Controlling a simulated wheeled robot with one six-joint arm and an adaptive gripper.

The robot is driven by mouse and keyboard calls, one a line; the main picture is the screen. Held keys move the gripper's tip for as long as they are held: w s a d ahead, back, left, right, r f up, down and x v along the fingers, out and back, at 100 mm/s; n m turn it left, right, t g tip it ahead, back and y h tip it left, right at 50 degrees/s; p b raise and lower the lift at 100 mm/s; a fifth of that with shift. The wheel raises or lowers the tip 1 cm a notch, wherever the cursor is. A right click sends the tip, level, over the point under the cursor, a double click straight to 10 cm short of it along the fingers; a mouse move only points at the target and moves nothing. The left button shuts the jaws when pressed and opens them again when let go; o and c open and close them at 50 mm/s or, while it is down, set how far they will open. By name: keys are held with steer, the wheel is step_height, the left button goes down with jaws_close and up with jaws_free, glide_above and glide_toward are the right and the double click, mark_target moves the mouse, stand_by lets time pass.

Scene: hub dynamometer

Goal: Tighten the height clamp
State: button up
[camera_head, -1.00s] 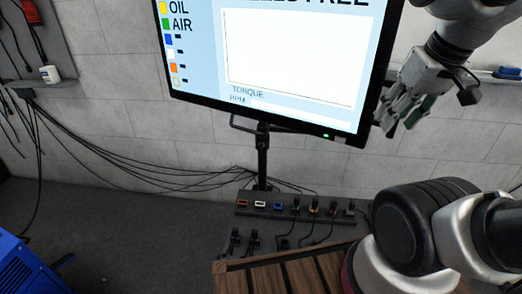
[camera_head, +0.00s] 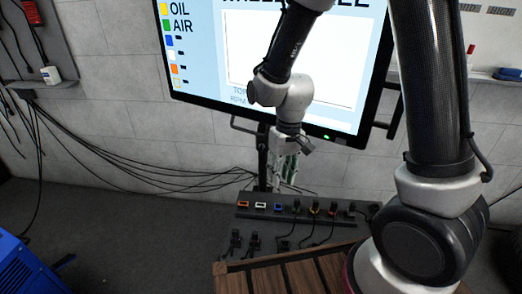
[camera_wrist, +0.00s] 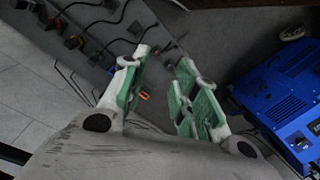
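The display screen (camera_head: 330,65) stands on a black pole (camera_head: 262,165) at the back wall. I cannot pick out the height clamp for certain in either view. My gripper (camera_head: 286,178) hangs fingers-down just right of the pole, below the screen's lower edge, and hides part of what is behind it. In the wrist view my gripper (camera_wrist: 166,58) is open, with its two green-padded fingers apart and nothing clearly between them. A small orange thing (camera_wrist: 144,96) shows beyond the fingers.
A dark socket panel (camera_head: 225,210) with several coloured sockets and plugged cables lies below my gripper. A slatted wooden top (camera_head: 285,272) is in front. A blue machine (camera_head: 25,270) is at left, also in the wrist view (camera_wrist: 285,95). Black cables (camera_head: 130,165) run along the wall.

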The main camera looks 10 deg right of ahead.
steer(key=w+a+f+m+t, duration=0.1)
steer(key=w+a+f, duration=0.25)
steer(key=f, duration=0.45)
steer(key=w+a+f+t, duration=0.1)
steer(key=w+a+f, duration=0.1)
steer(key=a+f, duration=0.35)
steer(key=m+t+h, duration=0.6)
steer(key=t+h, duration=0.1)
steer(key=t, duration=0.9)
glide_toward(261, 148)
steer(key=x, duration=0.9)
steer(key=shift+w+d+f, duration=0.1)
steer(key=shift+w, duration=0.2)
jaws_close()
